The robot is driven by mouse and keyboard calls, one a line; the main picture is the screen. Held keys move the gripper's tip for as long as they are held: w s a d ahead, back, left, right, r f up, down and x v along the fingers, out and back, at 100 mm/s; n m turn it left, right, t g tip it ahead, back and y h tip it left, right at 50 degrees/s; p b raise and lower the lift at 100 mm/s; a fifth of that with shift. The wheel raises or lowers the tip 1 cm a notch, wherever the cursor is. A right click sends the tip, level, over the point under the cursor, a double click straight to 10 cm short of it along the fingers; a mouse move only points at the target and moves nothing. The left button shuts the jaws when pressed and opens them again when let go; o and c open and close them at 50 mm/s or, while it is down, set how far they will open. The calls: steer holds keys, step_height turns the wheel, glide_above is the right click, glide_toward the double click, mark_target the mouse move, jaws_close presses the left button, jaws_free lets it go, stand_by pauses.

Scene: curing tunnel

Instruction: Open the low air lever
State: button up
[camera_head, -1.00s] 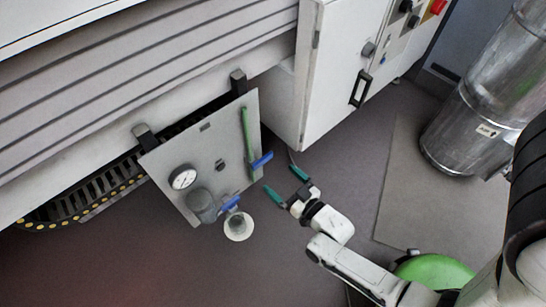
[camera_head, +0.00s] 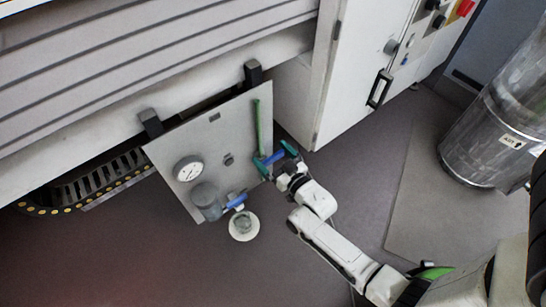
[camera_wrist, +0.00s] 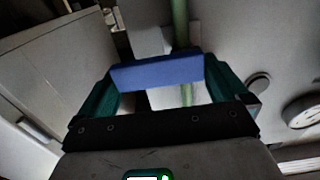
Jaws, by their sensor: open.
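A grey panel (camera_head: 205,135) hangs under the machine on the left. A blue lever (camera_head: 274,157) sits at its right edge, at the lower end of a green pipe (camera_head: 258,125). A second blue lever (camera_head: 238,200) is lower, by a grey cylinder at the panel's bottom. My gripper (camera_head: 277,158) is open, with its green fingers on either side of the upper blue lever. In the wrist view, this lever (camera_wrist: 156,73) spans the gap between my fingertips, across the green pipe (camera_wrist: 181,25). I cannot tell whether either finger touches it.
A round gauge (camera_head: 188,168) is on the panel, also seen in the wrist view (camera_wrist: 301,110). A white round dish (camera_head: 243,226) is below it. A white cabinet (camera_head: 352,75) stands behind to the right. A metal duct (camera_head: 495,135) is at the far right.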

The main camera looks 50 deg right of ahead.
steer(key=shift+c, duration=0.4)
steer(key=c, duration=1.1)
steer(key=shift+o, duration=0.2)
